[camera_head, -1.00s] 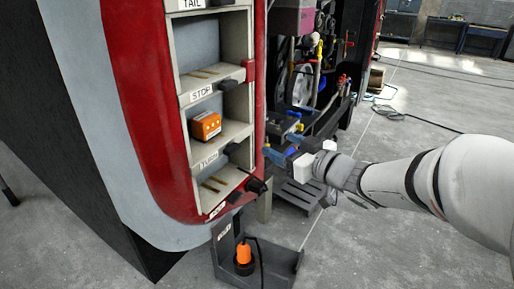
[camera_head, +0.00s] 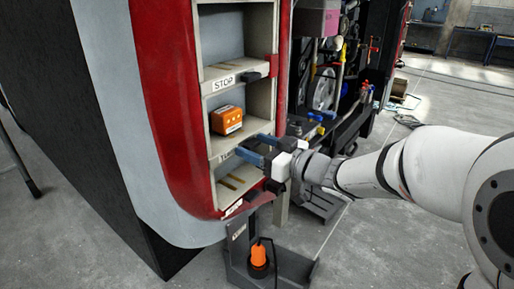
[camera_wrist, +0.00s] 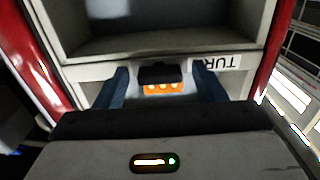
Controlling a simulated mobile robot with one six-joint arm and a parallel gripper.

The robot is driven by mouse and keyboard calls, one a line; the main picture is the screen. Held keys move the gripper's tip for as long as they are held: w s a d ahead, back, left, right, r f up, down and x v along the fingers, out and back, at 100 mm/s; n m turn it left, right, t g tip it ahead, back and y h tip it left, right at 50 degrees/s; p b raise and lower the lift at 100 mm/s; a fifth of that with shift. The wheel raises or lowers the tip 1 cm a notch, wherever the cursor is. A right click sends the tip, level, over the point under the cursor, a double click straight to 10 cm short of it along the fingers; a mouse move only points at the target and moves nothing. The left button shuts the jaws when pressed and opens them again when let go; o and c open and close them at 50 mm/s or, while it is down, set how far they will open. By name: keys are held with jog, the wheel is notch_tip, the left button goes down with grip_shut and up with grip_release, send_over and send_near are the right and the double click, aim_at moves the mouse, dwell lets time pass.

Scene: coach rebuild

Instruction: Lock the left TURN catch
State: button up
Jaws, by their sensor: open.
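The TURN label (camera_head: 227,155) is on the front edge of a pale shelf in the red-framed lamp housing, and it shows upside down in the wrist view (camera_wrist: 222,62). A black catch (camera_wrist: 160,73) sits on that edge beside the label. My gripper (camera_head: 252,150) is at this edge in the head view, hiding the catch there. In the wrist view its two blue fingers stand open on either side of the catch, with gaps showing. I cannot tell which way the catch is turned.
An orange box (camera_head: 227,119) stands in the compartment above the TURN edge. A STOP label (camera_head: 223,82) and another black catch (camera_head: 251,77) are on the shelf edge above. A dark stand with an orange-topped item (camera_head: 258,254) is on the floor below.

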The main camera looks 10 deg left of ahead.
jog(key=c, duration=1)
jog(key=shift+f+n+b, duration=0.1)
jog(key=shift+n+b, duration=0.25)
jog(key=shift+n, duration=0.05)
jog(key=shift+n+b, duration=6.45)
jog(key=shift+n, duration=2.05)
